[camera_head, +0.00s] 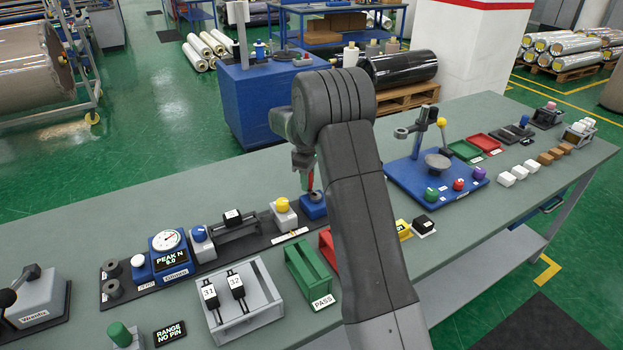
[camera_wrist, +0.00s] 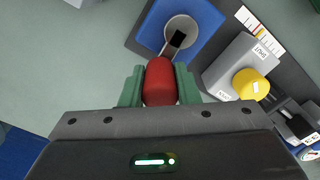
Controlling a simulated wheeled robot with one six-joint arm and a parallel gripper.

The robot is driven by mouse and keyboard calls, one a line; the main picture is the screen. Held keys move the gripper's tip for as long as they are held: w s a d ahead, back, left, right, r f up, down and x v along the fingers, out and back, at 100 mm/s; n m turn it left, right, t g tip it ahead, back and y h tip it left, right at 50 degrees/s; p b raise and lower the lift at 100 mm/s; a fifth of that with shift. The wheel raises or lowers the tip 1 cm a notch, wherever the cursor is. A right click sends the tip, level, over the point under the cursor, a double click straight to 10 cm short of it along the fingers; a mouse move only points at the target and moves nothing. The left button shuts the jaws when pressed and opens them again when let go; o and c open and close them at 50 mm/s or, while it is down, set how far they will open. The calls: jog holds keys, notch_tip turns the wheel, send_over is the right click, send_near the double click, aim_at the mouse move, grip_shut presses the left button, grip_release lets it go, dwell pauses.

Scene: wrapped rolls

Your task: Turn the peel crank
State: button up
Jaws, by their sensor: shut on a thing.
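The peel crank's blue block (camera_head: 314,207) sits at the right end of a dark strip on the bench, partly hidden by my arm. In the wrist view the blue block (camera_wrist: 205,22) carries a round grey hub with a black arm. The crank's red handle (camera_wrist: 160,82) lies between the green fingertips of my gripper (camera_wrist: 160,88), which is shut on it. The handle also shows as a red sliver in the head view (camera_head: 311,176). A yellow-topped grey block (camera_head: 284,213) stands just left of the crank; its yellow knob (camera_wrist: 251,84) shows in the wrist view.
A gauge block (camera_head: 168,255) reading "PEAK N 0.0" stands at the strip's left. A grey tray (camera_head: 262,313) with black pieces and a green PASS tray (camera_head: 312,270) lie in front. A blue fixture (camera_head: 405,175) with a post stands right of my arm.

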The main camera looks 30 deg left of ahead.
jog(key=n, duration=0.1)
jog(key=s+n, duration=0.1)
jog(key=n, duration=0.1)
jog(key=shift+s+a+r+n, duration=0.1)
jog(key=shift+s+a+n, duration=0.1)
jog(key=shift+n, duration=0.1)
jog(key=shift+s+n+b, duration=0.15)
jog(key=shift+s+n, duration=0.15)
jog(key=shift+n, duration=0.5)
jog(key=shift+s+n+b, duration=0.15)
jog(key=shift+s+n, duration=0.1)
jog(key=shift+n, duration=0.55)
jog(key=o, duration=1)
jog(key=shift+c, duration=0.2)
notch_tip(320, 180, up, 14)
jog(key=b, duration=0.1)
